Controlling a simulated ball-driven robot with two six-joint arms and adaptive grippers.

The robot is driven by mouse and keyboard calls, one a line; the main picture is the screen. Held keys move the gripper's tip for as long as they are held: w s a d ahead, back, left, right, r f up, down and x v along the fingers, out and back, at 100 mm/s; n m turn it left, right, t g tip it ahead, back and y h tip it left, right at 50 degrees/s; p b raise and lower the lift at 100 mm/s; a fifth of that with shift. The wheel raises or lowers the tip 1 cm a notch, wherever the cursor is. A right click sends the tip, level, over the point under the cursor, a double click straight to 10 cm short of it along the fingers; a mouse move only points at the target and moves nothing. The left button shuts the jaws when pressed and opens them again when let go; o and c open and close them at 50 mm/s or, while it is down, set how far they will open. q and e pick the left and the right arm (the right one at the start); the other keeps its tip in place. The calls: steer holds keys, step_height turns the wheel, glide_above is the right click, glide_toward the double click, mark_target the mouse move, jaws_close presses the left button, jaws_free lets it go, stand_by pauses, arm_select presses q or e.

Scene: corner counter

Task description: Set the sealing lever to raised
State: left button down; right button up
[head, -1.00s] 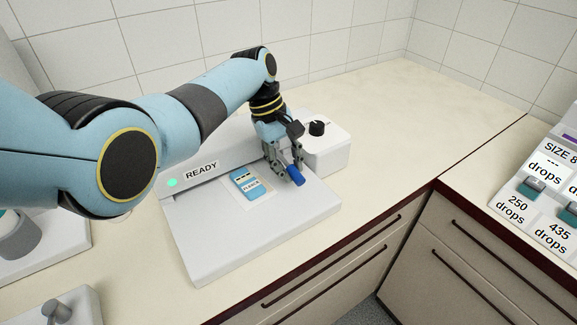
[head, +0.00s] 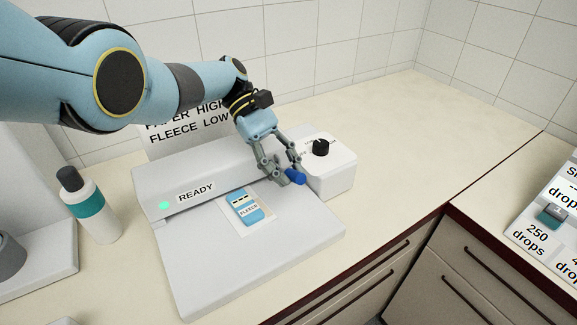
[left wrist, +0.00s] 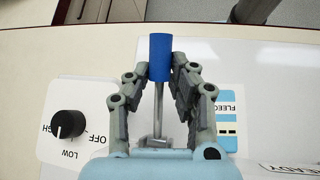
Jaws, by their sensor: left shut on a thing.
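The sealing lever is a metal rod with a blue handle (head: 296,177) at the right end of the white sealer (head: 240,265). In the left wrist view the blue handle (left wrist: 160,57) stands at the top centre, with its rod running down toward my gripper's palm. My left gripper (head: 284,180) is shut on the lever, its fingertips on either side of the handle's lower part (left wrist: 163,78). The handle is held above the sealer's flat plate. My right gripper is not in view.
A blue FLEECE packet (head: 245,206) lies on the plate. A white box with a black knob (head: 320,147) stands right of the lever. A bottle with a teal band (head: 90,210) stands left. Counter behind the box is clear.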

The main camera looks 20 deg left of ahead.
arm_select(q)
steer(key=shift+w+r, duration=0.1)
stand_by(0.3)
steer(key=c, duration=1.1)
jaws_free()
steer(key=shift+c, duration=0.2)
